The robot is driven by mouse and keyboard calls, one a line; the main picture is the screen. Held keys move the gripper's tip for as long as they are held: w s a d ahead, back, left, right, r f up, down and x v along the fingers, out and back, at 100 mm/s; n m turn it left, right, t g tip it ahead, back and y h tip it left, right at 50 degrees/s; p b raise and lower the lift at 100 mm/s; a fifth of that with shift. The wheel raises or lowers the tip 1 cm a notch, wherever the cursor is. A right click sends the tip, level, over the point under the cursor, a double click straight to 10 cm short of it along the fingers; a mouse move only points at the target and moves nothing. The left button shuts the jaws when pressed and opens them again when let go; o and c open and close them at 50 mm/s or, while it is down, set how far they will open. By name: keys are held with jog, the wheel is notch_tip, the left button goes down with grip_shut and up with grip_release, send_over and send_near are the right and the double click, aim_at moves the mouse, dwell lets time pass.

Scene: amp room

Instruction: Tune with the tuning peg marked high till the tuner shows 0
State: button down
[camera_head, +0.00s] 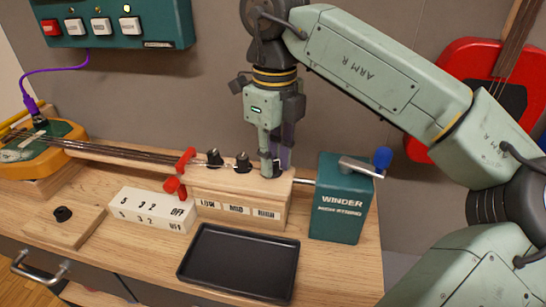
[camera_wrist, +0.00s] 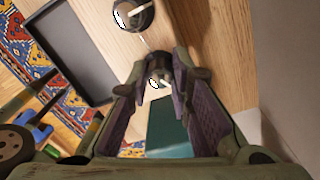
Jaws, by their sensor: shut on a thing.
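My gripper (camera_head: 277,160) points down at the right end of the wooden headstock block (camera_head: 240,207), above the label that reads HIGH. It is shut on the high tuning peg (camera_wrist: 158,76), a dark knob with a white pointer mark between the pads in the wrist view. The fingers mostly hide this peg in the head view. The low peg (camera_head: 214,157) and mid peg (camera_head: 242,161) stand free to the left. A teal panel (camera_head: 115,25) with a red button and several white ones hangs on the wall. I cannot make out a tuner reading.
A teal winder box (camera_head: 339,205) with a blue-knobbed crank stands close right of the block. A white box (camera_head: 151,209) marked 5, 3, 2, OFF and a black tray (camera_head: 240,263) lie in front. A red clamp (camera_head: 182,172) sits at the block's left end.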

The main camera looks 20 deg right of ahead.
jog(key=c, duration=1.4)
grip_release()
jog(key=shift+c, duration=0.2)
notch_tip(320, 180, up, 8)
jog(key=shift+f, duration=0.2)
jog(key=shift+w, duration=0.1)
